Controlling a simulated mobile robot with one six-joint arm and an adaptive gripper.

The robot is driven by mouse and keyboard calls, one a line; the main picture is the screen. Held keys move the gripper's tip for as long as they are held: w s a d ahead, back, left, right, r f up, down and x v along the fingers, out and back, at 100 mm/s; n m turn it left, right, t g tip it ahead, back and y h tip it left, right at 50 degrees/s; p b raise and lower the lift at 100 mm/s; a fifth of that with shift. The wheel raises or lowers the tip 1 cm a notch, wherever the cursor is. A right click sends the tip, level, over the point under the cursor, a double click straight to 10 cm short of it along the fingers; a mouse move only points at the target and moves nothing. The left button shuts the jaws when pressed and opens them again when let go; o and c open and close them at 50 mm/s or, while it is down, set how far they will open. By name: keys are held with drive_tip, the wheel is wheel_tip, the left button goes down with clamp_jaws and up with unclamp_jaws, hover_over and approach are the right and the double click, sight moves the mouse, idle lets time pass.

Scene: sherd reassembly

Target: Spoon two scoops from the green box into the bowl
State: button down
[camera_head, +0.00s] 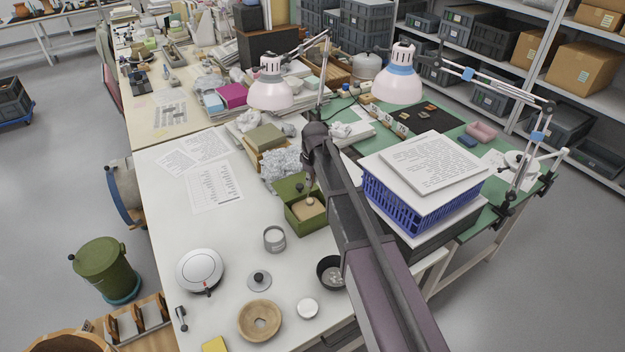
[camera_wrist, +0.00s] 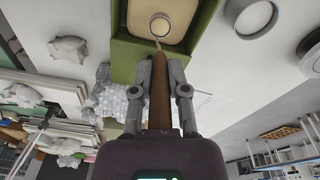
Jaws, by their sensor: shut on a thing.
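The green box (camera_head: 308,227) stands open on the white table with pale tan material inside. It also shows in the wrist view (camera_wrist: 122,46). My gripper (camera_wrist: 159,74) is shut on the brown handle of a spoon (camera_wrist: 160,90). The spoon's round end is over the tan material; I cannot tell whether it is dug in or holds any. In the head view my gripper (camera_head: 308,184) is at the far side of the box. A dark bowl (camera_head: 322,277) stands nearer the front, partly hidden by my arm; small pale bits show inside it.
A grey cylindrical tin (camera_head: 274,240) stands left of the box. A round white device (camera_head: 199,270), a lidlike disc (camera_head: 259,281), a wooden ring-shaped dish (camera_head: 260,321) and a white round lid (camera_head: 307,308) lie in front. Crumpled grey material (camera_head: 281,165) lies behind the box. Papers lie at left.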

drive_tip(key=shift+r+p, duration=1.65)
drive_tip(key=shift+r, duration=0.1)
drive_tip(key=shift+a, duration=0.1)
